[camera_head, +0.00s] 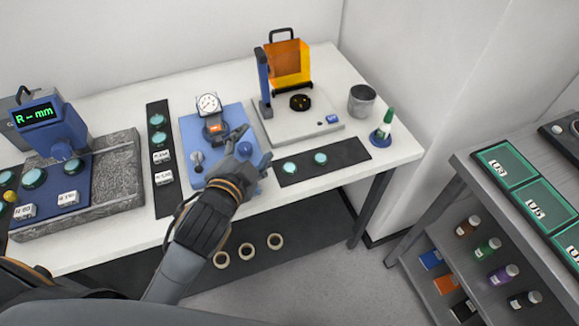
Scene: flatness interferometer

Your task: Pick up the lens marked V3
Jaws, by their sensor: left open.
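Several round teal lenses show: two on the dark mat (335,163) at the right of the white table, as a left lens (290,167) and a right lens (320,158), and an upper lens (157,119) and a lower lens (158,137) on the upright dark strip. More lie at the far left, including one on the grey stone block (34,178). I cannot read a V3 mark on any lens. My left gripper (238,137) is open over the blue dial-gauge base (229,115), left of the right-hand mat, with no lens visible between its fingers. My right gripper is out of view.
A dial gauge (209,104) stands behind my left gripper. An orange-screened stand (287,64), a metal cup (361,100) and a green-tipped bottle (384,126) are at the right. A side bench with green-framed trays (505,165) stands apart. Tape rolls (247,251) lie on the lower shelf.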

